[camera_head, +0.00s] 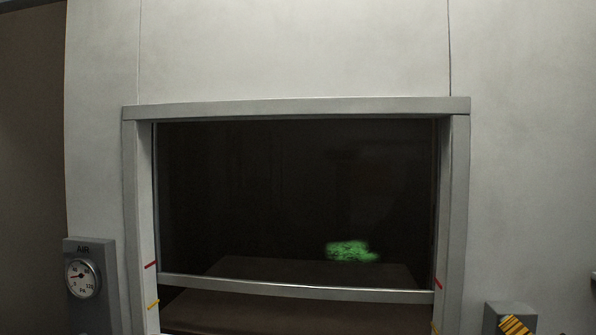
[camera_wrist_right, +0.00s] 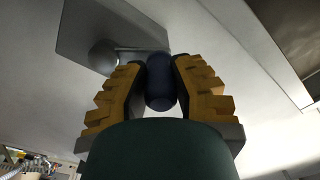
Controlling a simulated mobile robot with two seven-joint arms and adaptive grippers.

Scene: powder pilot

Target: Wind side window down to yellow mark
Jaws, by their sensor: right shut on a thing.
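The side window (camera_head: 300,200) is a dark pane in a grey frame, with a light bottom rail (camera_head: 290,289). The rail sits just below the red mark (camera_head: 150,265) on the left post and above the yellow mark (camera_head: 153,304). On the right post a red mark and a yellow mark (camera_head: 434,328) also show. In the right wrist view my right gripper (camera_wrist_right: 160,82) is shut on a dark blue crank knob (camera_wrist_right: 160,84). A thin crank arm runs from the knob to a round hub (camera_wrist_right: 103,53) on a grey box. My left gripper is not in view.
A pressure gauge (camera_head: 83,278) labelled AIR is on the wall at left. A green glowing patch (camera_head: 351,251) shows behind the pane.

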